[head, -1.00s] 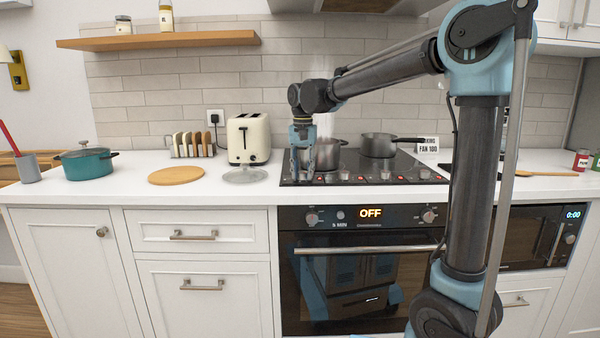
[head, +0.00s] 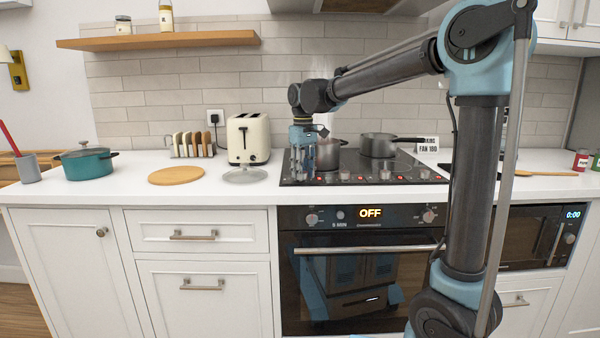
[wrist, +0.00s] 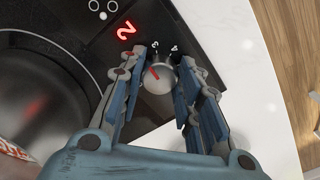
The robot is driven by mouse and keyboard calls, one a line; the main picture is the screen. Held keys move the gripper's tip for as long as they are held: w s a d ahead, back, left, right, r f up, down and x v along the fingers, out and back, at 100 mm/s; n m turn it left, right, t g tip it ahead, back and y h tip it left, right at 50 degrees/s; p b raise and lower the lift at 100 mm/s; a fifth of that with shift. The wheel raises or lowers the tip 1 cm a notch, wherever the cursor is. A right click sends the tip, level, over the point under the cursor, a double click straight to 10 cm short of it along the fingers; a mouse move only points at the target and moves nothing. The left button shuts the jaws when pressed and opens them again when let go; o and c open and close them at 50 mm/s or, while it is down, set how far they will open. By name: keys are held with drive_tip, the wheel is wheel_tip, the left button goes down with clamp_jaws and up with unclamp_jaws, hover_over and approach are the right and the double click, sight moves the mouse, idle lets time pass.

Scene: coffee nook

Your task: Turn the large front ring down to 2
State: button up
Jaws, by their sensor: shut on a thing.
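The black hob (head: 400,172) has a row of silver knobs with red displays along its front edge. My gripper (head: 303,172) points straight down at the front left of the hob. In the wrist view my gripper (wrist: 162,66) has its fingers on either side of a silver knob (wrist: 158,76) with a red pointer line, shut on it. A red digit (wrist: 126,30) beside this knob reads 2. A dark pot (wrist: 35,95) stands on the ring next to it. In the head view the fingers hide this knob.
A steel pot (head: 326,153) stands just behind my gripper and a second pan (head: 379,145) to its right. The white counter (wrist: 240,60) in front of the knob is clear.

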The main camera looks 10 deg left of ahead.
drive_tip(key=shift+s+a+f+n, duration=0.1)
drive_tip(key=shift+n, duration=1.4)
drive_tip(key=o, duration=1)
drive_tip(key=shift+o, duration=0.2)
drive_tip(key=shift+r, duration=0.6)
wheel_tip(320, 180, up, 11)
drive_tip(key=shift+f, duration=0.1)
